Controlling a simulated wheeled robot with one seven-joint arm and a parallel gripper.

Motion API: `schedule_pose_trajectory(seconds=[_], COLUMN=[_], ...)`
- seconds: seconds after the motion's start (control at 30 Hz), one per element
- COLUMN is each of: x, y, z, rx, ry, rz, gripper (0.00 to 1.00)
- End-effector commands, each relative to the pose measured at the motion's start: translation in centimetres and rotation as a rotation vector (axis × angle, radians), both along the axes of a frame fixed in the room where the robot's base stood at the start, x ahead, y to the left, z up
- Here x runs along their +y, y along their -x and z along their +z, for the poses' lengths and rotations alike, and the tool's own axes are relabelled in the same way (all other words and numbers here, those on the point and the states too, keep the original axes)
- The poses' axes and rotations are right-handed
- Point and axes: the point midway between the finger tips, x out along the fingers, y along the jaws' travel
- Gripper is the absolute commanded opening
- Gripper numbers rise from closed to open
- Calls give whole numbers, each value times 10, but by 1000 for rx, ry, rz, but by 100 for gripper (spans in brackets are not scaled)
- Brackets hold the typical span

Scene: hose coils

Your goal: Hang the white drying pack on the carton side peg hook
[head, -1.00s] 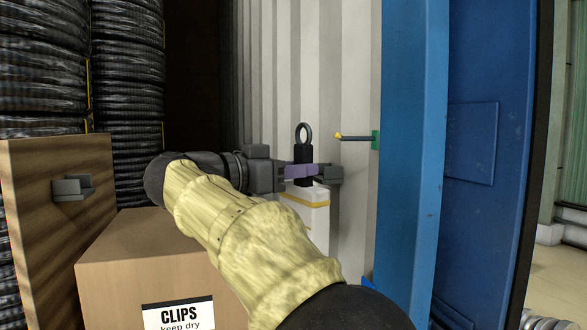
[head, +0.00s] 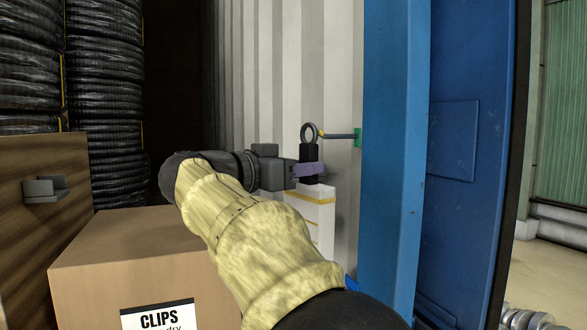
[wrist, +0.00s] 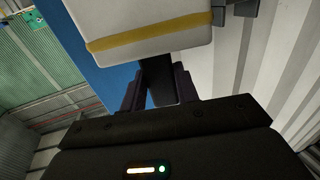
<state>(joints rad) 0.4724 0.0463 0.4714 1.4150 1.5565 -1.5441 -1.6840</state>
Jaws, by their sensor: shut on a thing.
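The white drying pack (head: 318,212) has yellow bands, a black neck (head: 309,160) and a dark ring (head: 309,132) on top. It hangs upright below my gripper (head: 308,170), which is shut on the black neck. In the wrist view, the pack (wrist: 150,22) shows at the top, and the fingers of my gripper (wrist: 158,88) close around the neck.
A cardboard carton (head: 130,250) marked CLIPS stands at the lower left. A brown panel (head: 70,235) with a grey bracket (head: 45,188) and stacked black hose coils (head: 103,100) are at left. A blue door (head: 465,120) stands right of the peg. The corrugated wall (head: 285,60) is behind.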

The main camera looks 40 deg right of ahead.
Motion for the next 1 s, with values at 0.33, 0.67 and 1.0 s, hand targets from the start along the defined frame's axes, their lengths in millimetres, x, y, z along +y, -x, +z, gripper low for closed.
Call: schedule_pose_trajectory(seconds=[0.33, 0.67, 1.0], x=[-22, -39, -53], y=[7, 10, 13], z=[0, 0, -6], rx=[0, -1, 0], ry=[2, 1, 1], rz=[-8, -4, -1], gripper=[0, 0, 0])
